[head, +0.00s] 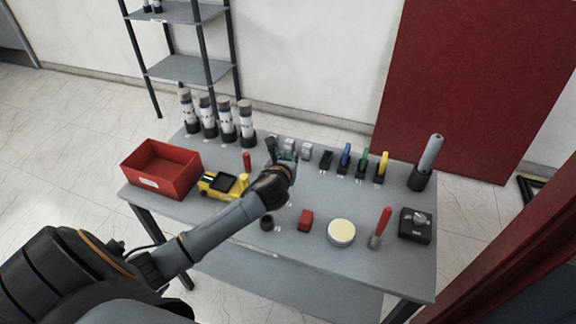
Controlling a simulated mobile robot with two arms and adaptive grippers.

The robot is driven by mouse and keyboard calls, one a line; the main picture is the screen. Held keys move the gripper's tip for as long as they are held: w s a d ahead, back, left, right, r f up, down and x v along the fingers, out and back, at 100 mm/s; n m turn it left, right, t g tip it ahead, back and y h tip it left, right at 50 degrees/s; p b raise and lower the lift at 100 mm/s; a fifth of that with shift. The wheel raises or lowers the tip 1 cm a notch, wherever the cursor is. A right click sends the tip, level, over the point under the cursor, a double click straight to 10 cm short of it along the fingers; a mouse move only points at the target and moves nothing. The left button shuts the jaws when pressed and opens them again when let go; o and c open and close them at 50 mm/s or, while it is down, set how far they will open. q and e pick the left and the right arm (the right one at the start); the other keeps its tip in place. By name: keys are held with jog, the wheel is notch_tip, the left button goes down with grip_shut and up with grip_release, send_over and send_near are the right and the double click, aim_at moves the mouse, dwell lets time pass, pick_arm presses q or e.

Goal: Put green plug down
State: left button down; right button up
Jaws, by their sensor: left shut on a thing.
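My left gripper (281,152) is over the back middle of the grey table (330,262). It is shut on a small dark-green thing, the green plug (288,154), of which only a little shows at the fingers. The gripper and wrist hide most of it. I cannot tell whether it touches the table. A separate upright piece with a green top (363,158) stands to the right, between a blue one (345,157) and a yellow one (382,166). My right gripper is not in view.
Several capped cylinders (227,121) stand at the back left. A red bin (160,168) and a yellow device (222,184) are left of my arm. A red block (305,219), a round tin (341,232) and a black box (415,226) are at the front right.

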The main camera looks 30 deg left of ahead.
pick_arm(q)
jog(key=f, duration=0.3)
jog(key=shift+w+a+f, duration=0.1)
jog(key=shift+w+f, duration=0.1)
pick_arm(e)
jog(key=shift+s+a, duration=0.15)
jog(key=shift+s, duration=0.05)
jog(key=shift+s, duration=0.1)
pick_arm(q)
jog(key=shift+f, duration=0.1)
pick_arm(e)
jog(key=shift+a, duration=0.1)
pick_arm(q)
jog(key=shift+f, duration=0.15)
jog(key=c, duration=1.2)
grip_release()
